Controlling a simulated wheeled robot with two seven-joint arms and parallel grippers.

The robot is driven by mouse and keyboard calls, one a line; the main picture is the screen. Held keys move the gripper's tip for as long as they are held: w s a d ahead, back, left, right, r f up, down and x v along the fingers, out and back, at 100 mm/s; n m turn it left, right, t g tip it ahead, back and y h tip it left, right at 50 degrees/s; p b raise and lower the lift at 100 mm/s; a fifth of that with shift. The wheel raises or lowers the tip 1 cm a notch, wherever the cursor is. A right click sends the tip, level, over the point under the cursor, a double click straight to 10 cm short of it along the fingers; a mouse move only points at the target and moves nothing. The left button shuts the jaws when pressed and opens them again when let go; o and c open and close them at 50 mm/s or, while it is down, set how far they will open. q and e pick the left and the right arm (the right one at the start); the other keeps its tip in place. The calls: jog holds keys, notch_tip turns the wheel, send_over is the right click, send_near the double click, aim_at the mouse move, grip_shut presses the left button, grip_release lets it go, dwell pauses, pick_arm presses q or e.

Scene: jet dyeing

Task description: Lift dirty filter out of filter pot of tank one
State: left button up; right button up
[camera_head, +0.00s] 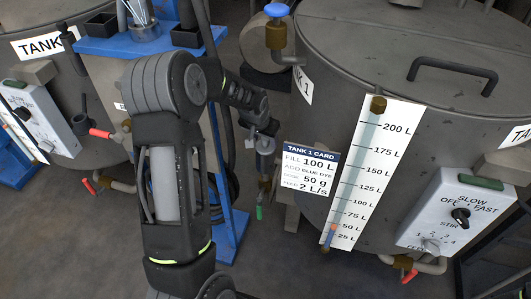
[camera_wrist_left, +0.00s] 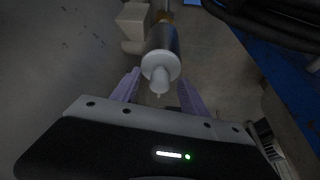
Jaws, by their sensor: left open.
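Tank one (camera_head: 345,60) is the large grey tank at the right in the head view. A grey cylinder with a white rounded end and small nozzle (camera_wrist_left: 162,50) shows in the left wrist view, probably the filter or its pot; I cannot tell which. A small cylinder (camera_head: 265,162) hangs beside tank one in the head view, probably the same part. My left gripper (camera_wrist_left: 158,80) is open, its purple fingers either side of the white end; contact is unclear. In the head view the left gripper (camera_head: 262,128) is small, just above the cylinder. My right gripper is out of view.
The tank 1 card (camera_head: 310,168) and level gauge (camera_head: 370,170) stand right of the cylinder. A control box (camera_head: 455,215) is on the tank front. A blue stand (camera_head: 233,225) with hoses is left of it, near my left arm. Another tank (camera_head: 50,100) stands far left.

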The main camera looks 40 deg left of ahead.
pick_arm(q)
grip_shut()
dwell(0.6)
dwell(0.9)
